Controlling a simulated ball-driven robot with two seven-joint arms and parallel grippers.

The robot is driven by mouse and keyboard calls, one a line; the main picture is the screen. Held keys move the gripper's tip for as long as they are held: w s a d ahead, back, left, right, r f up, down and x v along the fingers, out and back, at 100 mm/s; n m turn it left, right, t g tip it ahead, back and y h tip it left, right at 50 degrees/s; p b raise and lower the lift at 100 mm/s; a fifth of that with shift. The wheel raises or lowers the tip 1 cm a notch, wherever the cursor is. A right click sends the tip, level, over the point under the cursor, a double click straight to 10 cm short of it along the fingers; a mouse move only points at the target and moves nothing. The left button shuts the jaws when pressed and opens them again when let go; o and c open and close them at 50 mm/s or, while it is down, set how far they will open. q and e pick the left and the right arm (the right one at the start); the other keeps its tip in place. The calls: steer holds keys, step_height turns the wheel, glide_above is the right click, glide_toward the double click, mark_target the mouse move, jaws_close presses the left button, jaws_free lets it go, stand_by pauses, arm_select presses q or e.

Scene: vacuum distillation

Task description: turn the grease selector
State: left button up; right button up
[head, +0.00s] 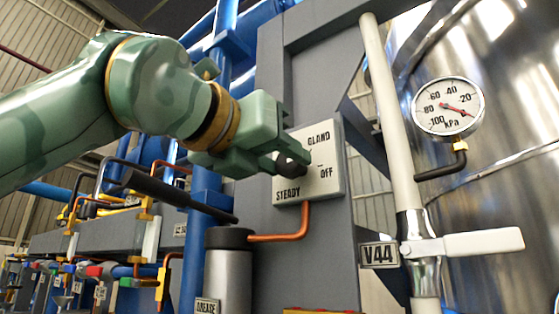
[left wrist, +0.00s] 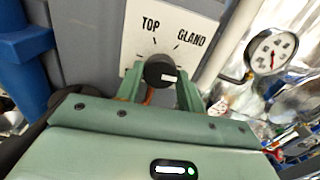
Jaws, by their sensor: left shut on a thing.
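The grease selector is a round black knob (left wrist: 160,72) on a white panel (head: 325,180). The head view shows the labels GLAND, OFF and STEADY; the left wrist view shows TOP and GLAND. My left gripper (head: 291,158) reaches the panel from the left and is shut on the knob. In the left wrist view its two green fingers (left wrist: 160,90) stand on either side of the knob. A small pale mark shows on the knob's lower right; its exact pointing is hard to tell. In the head view the gripper hides the panel's upper left. My right gripper is not in view.
An orange pipe (head: 304,220) runs from the panel to a metal canister (head: 229,270). A black bar (head: 180,195) lies below my left arm. Right of the panel are a pale pipe, a white valve handle (head: 484,243) by the V44 tag, and a kPa gauge (head: 448,107).

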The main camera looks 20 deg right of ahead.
arm_select(q)
steer(key=shift+f+n+b, duration=0.15)
steer(key=shift+n+b, duration=0.85)
steer(key=shift+b, duration=0.05)
steer(key=n+b, duration=0.2)
steer(key=shift+n, duration=0.3)
steer(key=n+b, duration=0.2)
steer(key=n, duration=0.1)
steer(key=shift+r+n+b, duration=0.25)
steer(key=shift+n+b, duration=0.35)
steer(key=shift+n, duration=1.1)
steer(key=o, duration=1)
steer(key=shift+a, duration=0.1)
